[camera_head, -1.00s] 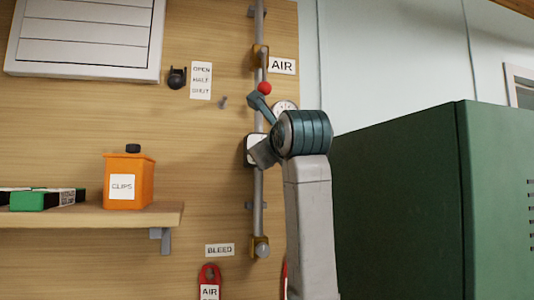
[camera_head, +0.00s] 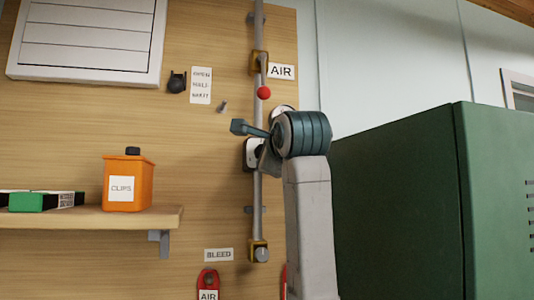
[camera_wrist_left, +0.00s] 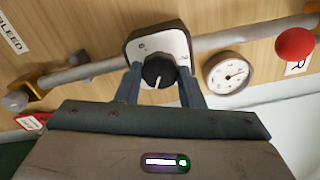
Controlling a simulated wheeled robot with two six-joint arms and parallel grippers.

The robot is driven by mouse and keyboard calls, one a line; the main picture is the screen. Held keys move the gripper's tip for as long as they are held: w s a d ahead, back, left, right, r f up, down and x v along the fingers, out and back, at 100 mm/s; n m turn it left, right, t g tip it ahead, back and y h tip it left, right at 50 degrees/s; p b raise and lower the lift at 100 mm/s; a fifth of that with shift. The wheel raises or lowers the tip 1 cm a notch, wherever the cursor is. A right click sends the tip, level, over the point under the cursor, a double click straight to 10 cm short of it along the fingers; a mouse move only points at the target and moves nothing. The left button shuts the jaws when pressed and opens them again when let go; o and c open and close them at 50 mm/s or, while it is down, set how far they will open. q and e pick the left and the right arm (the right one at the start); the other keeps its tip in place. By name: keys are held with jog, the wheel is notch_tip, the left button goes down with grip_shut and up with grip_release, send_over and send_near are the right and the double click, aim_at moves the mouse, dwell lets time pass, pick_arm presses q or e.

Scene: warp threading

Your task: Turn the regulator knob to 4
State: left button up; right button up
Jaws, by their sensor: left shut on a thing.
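The regulator shows in the left wrist view as a white plate (camera_wrist_left: 150,43) with a round black knob (camera_wrist_left: 158,70). The knob has a white pointer line aimed at the bottom of that picture. The plate's small marks are too blurred to read. My left gripper (camera_wrist_left: 160,76) is shut on the knob, with one blue-grey finger on each side. In the head view, my left gripper covers most of the regulator plate (camera_head: 249,151). My right gripper is in neither view.
A grey pipe (camera_head: 258,190) runs through the regulator. A round gauge (camera_wrist_left: 229,72) and a red ball handle (camera_head: 264,93) are close by. An orange clips box (camera_head: 128,184) stands on the shelf (camera_head: 90,217) at left. A green cabinet (camera_head: 400,200) stands at right.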

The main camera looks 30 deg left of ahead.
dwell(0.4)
pick_arm(q)
jog(key=o, duration=1)
jog(key=b+v, duration=0.4)
jog(key=v, duration=0.6)
jog(key=shift+s+d, duration=0.25)
jog(key=shift+s, duration=0.1)
